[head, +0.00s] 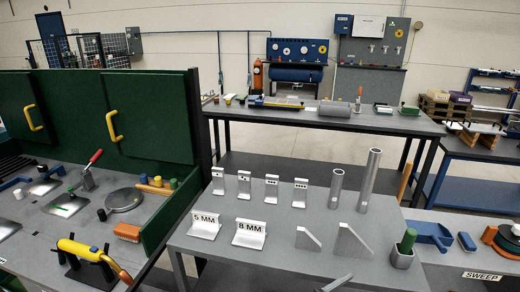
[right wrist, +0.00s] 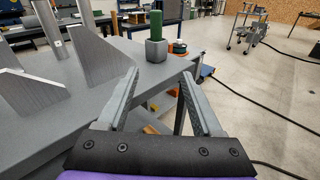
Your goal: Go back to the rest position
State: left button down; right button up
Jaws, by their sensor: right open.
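My right gripper (right wrist: 160,80) is open, with nothing between its fingers in the right wrist view. It is over the near right edge of the grey table (head: 290,262). A grey finger tip, likely of this gripper, shows at the bottom edge of the head view. A green cylinder in a grey square holder (right wrist: 156,50) stands beyond the fingers, apart from them; it also shows in the head view (head: 402,258). Two metal triangular plates (head: 352,242) stand to the left of the gripper in the right wrist view. My left gripper is not in view.
Two metal tubes (head: 370,180), several upright tags (head: 272,190) and blocks marked 5 MM (head: 205,225) and 8 MM (head: 249,233) stand on the table. A green panel (head: 150,115) and tool bench are at left.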

jog(key=s+d+f+m+g+y+p, duration=0.1)
jog(key=s+d+f+m+g+y, duration=0.25)
jog(key=d+m, duration=0.2)
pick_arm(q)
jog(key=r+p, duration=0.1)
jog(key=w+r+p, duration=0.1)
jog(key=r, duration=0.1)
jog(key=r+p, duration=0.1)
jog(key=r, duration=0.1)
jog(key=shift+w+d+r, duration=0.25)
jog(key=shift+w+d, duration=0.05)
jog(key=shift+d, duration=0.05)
pick_arm(e)
jog(key=s+a+f+m+y, duration=0.1)
jog(key=s+a+m+y, duration=0.7)
jog(key=m, duration=0.8)
jog(key=s+y, duration=0.2)
jog(key=s, duration=0.1)
jog(key=shift+s+a+f+m+y, duration=0.2)
jog(key=shift+a+m+y, duration=0.15)
jog(key=shift+a, duration=0.05)
